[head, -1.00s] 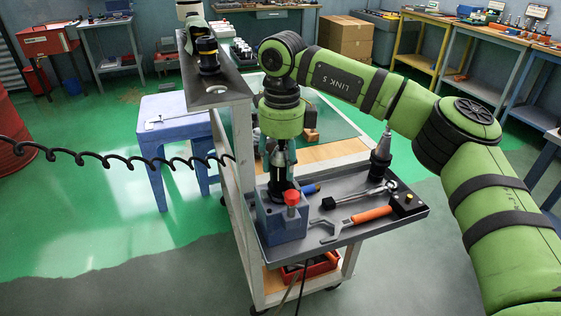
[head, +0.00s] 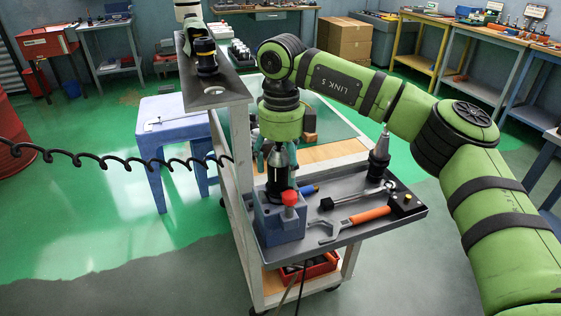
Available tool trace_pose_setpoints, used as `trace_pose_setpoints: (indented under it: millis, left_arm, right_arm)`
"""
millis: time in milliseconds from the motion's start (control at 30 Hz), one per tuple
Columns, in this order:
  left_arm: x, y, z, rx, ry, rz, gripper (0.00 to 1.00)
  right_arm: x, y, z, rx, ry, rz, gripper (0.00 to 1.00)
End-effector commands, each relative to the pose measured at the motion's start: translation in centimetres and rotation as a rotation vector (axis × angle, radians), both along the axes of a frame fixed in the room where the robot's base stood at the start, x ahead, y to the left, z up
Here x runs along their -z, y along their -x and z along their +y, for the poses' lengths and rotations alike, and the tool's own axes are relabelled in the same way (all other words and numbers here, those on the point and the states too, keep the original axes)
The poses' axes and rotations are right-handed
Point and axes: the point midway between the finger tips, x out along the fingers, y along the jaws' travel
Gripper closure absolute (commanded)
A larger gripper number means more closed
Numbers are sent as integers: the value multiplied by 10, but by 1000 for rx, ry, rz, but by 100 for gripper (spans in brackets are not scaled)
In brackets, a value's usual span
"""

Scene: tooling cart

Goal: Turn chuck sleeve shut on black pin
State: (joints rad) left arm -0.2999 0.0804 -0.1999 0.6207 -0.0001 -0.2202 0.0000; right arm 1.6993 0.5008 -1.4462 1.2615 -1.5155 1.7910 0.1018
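The chuck (head: 279,184), dark with a grey, cone-like sleeve (head: 279,157) on top, stands upright in a blue block (head: 280,225) on the cart's grey tray. My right gripper (head: 279,158) points straight down over it. Its teal fingers stand on either side of the sleeve and look spread, with small gaps; contact is hard to judge. I cannot make out the black pin; the gripper and sleeve cover the chuck's mouth. My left gripper is not in view.
A red knob (head: 290,198) sits on the block's front. An orange-handled wrench (head: 345,224), a dark-headed tool (head: 350,198) and an upright black tool holder (head: 380,155) occupy the tray's right. The cart's upper shelf (head: 222,88) is close on the left.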

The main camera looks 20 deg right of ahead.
Motion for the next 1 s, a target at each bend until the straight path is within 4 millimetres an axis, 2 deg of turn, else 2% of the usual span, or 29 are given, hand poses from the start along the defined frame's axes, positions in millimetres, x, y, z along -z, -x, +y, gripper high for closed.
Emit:
trace_pose_setpoints:
  millis: [267, 367, 733, 900, 1000]
  left_arm:
    - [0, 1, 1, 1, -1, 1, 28]
    - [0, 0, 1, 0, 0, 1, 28]
    - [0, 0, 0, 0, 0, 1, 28]
    - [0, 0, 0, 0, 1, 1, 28]
    - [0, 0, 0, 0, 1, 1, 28]
  right_arm:
    - [-7, -1, 1, -1, -3, -7, 28]
    - [-21, -2, 1, -1, -3, -10, 28]
    - [-97, -1, 0, 1, -4, -6, 28]
    - [-116, -1, 0, 1, -2, -5, 28]
    - [-120, 0, -1, 0, -2, -3, 28]
